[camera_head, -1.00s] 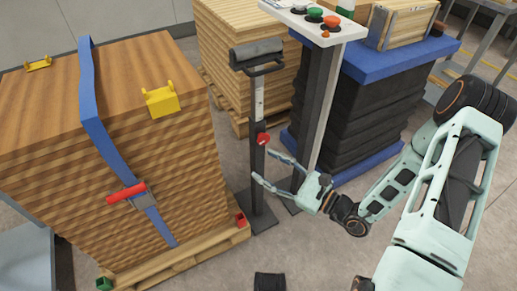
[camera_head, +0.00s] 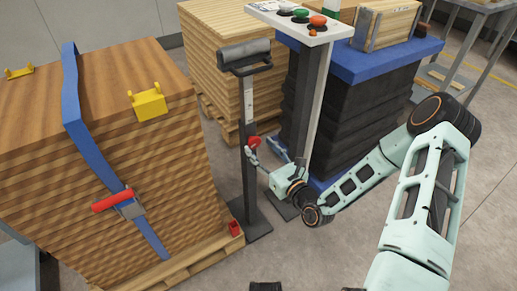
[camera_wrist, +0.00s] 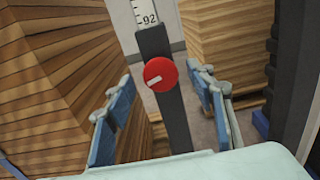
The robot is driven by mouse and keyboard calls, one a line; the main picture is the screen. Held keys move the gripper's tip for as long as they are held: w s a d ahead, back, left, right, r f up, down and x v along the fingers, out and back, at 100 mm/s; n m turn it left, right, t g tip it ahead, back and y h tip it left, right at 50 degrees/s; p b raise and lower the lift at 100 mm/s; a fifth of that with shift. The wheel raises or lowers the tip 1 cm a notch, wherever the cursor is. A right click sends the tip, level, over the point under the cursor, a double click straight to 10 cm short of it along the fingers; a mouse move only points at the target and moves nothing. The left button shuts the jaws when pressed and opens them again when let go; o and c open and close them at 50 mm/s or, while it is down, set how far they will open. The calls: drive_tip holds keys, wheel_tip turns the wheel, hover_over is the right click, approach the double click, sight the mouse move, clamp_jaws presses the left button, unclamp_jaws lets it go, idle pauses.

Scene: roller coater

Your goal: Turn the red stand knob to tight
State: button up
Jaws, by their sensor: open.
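The red stand knob (camera_wrist: 160,75) is a round disc with a white mark, on the front of a dark post (camera_wrist: 163,110) just below a pale scale strip reading 92. In the head view the knob (camera_head: 254,142) sits partway up the stand. My gripper (camera_wrist: 165,105) is open, with one blue-padded finger to the left and one to the right of the post. In the wrist view the knob lies between the fingers and beyond them, with visible gaps. In the head view my gripper (camera_head: 262,155) is close to the knob and partly overlaps it.
A strapped wood stack (camera_head: 110,130) on a pallet stands left. A control pedestal (camera_head: 310,110) with coloured buttons stands close right of the post. A dark stack with a blue top (camera_head: 375,62) stands behind it. Bare floor (camera_head: 340,260) lies in front.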

drive_tip(key=shift+x, duration=0.85)
drive_tip(key=shift+c, duration=0.7)
drive_tip(key=c, duration=1)
drive_tip(key=shift+o, duration=0.2)
